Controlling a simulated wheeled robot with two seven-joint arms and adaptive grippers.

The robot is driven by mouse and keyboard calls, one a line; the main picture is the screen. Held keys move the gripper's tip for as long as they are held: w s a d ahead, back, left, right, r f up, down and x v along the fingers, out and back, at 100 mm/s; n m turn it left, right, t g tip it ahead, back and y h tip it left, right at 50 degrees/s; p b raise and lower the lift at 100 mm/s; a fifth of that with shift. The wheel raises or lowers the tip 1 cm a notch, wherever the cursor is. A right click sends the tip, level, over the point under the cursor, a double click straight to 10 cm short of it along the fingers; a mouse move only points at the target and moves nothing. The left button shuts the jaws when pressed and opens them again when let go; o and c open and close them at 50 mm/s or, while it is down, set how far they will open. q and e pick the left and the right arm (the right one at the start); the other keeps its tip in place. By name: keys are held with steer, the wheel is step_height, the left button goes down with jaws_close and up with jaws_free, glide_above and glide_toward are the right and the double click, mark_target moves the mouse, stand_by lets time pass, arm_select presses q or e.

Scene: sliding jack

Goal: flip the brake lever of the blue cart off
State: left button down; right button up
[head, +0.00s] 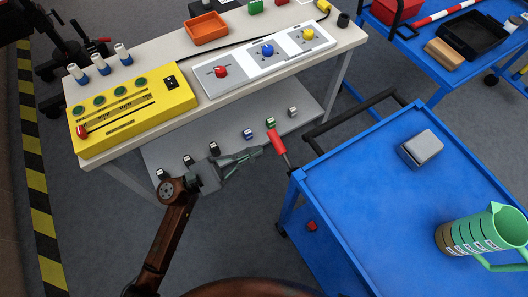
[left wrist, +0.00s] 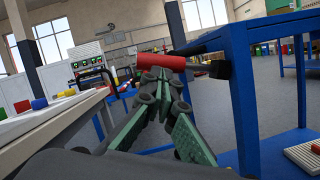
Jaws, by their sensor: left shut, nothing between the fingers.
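The blue cart (head: 388,200) stands at the right in the head view. The right gripper does not show.
A workbench (head: 215,84) with a yellow panel (head: 130,113) and a knob panel stands at the upper left. The cart carries a grey block (head: 421,149) and a green jug (head: 485,231). A black push handle (head: 350,118) rises at its far left edge. Another blue cart stands at the upper right.

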arm_select(q)
steer(key=v, duration=0.9)
steer(key=shift+a+f, duration=0.1)
